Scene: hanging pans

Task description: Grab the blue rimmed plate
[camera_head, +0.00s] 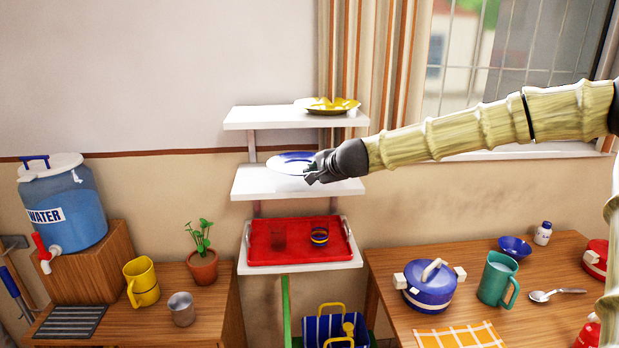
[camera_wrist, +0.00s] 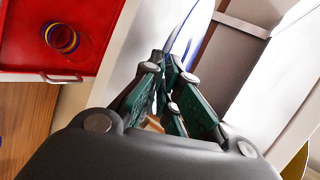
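The blue rimmed plate (camera_head: 291,162) is white with a blue rim and rests on the middle white shelf, its right side partly hidden by my gripper. In the wrist view, part of the plate (camera_wrist: 192,28) shows edge-on just beyond the fingertips. My gripper (camera_head: 311,173) is at the plate's right edge. In the wrist view, the fingers of my gripper (camera_wrist: 170,72) converge closely, with the plate's rim at their tips. They look shut on the rim, though the exact contact is small and partly hidden.
A yellow plate (camera_head: 332,105) sits on the top shelf (camera_head: 258,118), close above my gripper. The red tray (camera_head: 262,253) with cups is on the shelf below. A blue pot (camera_head: 428,288) and a teal mug (camera_head: 497,278) stand on the right table.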

